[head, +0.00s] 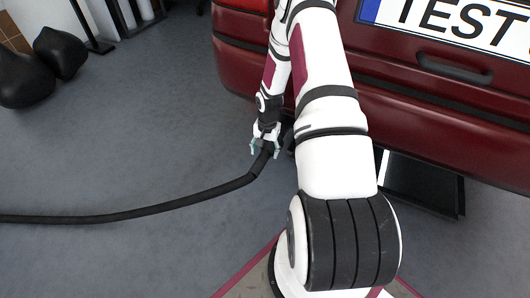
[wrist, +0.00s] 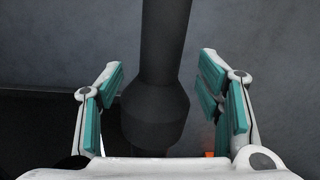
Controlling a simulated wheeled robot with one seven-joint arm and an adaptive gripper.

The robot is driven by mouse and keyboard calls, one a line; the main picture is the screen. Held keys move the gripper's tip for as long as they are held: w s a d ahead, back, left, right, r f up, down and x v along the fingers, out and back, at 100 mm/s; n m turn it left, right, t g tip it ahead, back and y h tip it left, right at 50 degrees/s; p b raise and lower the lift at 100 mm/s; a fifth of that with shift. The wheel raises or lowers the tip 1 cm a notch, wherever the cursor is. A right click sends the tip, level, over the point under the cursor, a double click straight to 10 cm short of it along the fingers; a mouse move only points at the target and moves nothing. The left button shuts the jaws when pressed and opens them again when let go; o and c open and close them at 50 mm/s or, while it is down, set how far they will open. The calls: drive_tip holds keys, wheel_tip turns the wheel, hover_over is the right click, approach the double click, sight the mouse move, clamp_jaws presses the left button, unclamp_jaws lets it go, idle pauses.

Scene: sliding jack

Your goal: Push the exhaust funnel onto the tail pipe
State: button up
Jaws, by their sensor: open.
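The exhaust funnel (wrist: 155,112) is dark and flared, at the end of a black hose (head: 170,206). In the wrist view it stands between the two teal-padded fingers of my gripper (wrist: 162,70), with its wide end toward the palm. My gripper is open, with a gap at the right finger; I cannot tell whether the left pad touches. In the head view my gripper (head: 265,145) is low beside the car's rear bumper, at the hose's end. The tail pipe cannot be made out; my arm covers part of that area.
The dark red car (head: 430,110) with a TEST plate (head: 450,25) fills the upper right. A dark flat panel (head: 422,184) shows under its bumper. Black rounded objects (head: 30,75) and a stand (head: 95,35) are at upper left. Grey floor on the left is mostly clear.

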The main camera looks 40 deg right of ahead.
wheel_tip(320, 180, up, 10)
drive_tip(key=shift+s+d+r, duration=0.15)
drive_tip(key=shift+s, duration=0.05)
idle(0.5)
wheel_tip(320, 180, up, 16)
drive_tip(key=n+h, duration=0.1)
drive_tip(key=n, duration=0.2)
hover_over(267, 153)
drive_tip(key=s+a, duration=0.1)
drive_tip(key=a, duration=0.6)
drive_tip(key=s+a+r+n, duration=0.3)
drive_tip(key=s+a+r, duration=0.45)
drive_tip(key=r, duration=0.35)
drive_tip(key=s+a+r+n, duration=0.35)
drive_tip(key=s+a, duration=0.25)
drive_tip(key=s, duration=0.5)
drive_tip(key=s+a+r+n, duration=0.35)
drive_tip(key=s+a, duration=0.35)
drive_tip(key=s, duration=0.4)
wheel_tip(267, 153, up, 38)
drive_tip(key=t+p, duration=0.3)
drive_tip(key=p, duration=3.3)
drive_tip(key=shift+w+d+t+y, duration=0.2)
drive_tip(key=shift+d+t+y, duration=0.1)
drive_tip(key=shift+t, duration=0.1)
